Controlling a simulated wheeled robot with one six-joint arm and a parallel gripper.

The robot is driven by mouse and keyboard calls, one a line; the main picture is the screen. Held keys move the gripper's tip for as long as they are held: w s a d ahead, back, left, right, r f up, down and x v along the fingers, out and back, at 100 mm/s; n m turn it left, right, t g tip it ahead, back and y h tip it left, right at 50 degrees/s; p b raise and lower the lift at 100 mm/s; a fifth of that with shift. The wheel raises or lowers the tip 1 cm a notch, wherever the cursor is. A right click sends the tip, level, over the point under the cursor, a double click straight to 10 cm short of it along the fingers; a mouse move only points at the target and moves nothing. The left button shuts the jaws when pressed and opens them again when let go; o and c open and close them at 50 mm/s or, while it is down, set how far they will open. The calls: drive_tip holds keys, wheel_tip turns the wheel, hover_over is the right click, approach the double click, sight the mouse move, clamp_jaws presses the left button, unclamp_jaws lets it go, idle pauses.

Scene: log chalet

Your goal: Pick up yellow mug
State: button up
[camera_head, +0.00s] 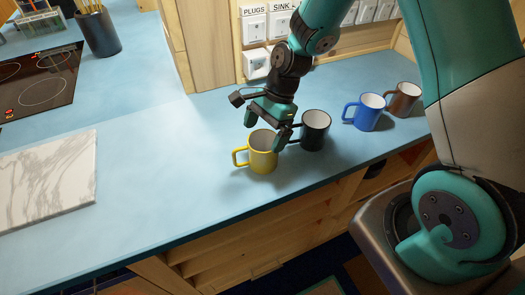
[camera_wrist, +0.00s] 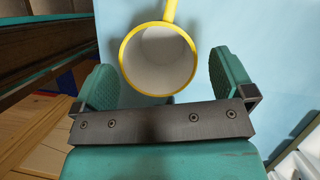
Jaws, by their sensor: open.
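The yellow mug (camera_head: 262,155) stands upright on the blue counter with its handle toward the left. In the wrist view the mug (camera_wrist: 160,93) shows its yellow rim and pale, empty inside, with the handle pointing to the top of the picture. My gripper (camera_head: 264,130) is over the mug with its fingers apart, one on either side of it. In the wrist view the open gripper (camera_wrist: 166,85) has a teal finger on the left and one on the right of the mug. Gaps show between the fingers and the mug's rim.
A black mug (camera_head: 314,131) stands close to the right of the yellow mug. A blue mug (camera_head: 369,113) and a brown mug (camera_head: 403,99) stand farther right. A marble board (camera_head: 45,178) lies at the left. The blue counter (camera_head: 170,160) between is clear.

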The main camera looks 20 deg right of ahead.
sight(260, 147)
drive_tip(key=p+x, duration=0.1)
drive_tip(key=x, duration=0.3)
drive_tip(key=shift+s+a+f, duration=0.1)
drive_tip(key=shift+s+f, duration=0.15)
drive_tip(key=shift+f, duration=0.15)
drive_tip(key=c, duration=0.9)
drive_tip(key=shift+r, duration=0.1)
